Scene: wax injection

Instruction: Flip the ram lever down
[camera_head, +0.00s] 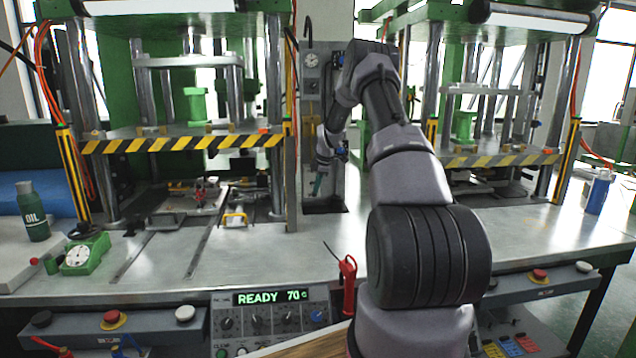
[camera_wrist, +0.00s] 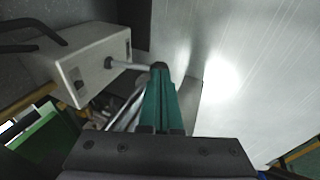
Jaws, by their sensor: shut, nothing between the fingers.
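The ram lever (camera_wrist: 130,66) shows in the wrist view as a short pale rod standing out from the side of a grey box (camera_wrist: 88,68). Its dark tip (camera_wrist: 159,66) is right at the ends of my teal fingers. My gripper (camera_wrist: 160,78) is shut and empty, with its fingertips touching or just beside the lever tip; I cannot tell which. The lever cannot be made out there.
The grey column (camera_head: 312,90) carries a gauge (camera_head: 312,60). Presses with striped bars (camera_head: 180,143) stand on both sides. The metal bench (camera_head: 270,255) is mostly clear in front. A red-handled tool (camera_head: 348,285) stands by the READY panel (camera_head: 270,297).

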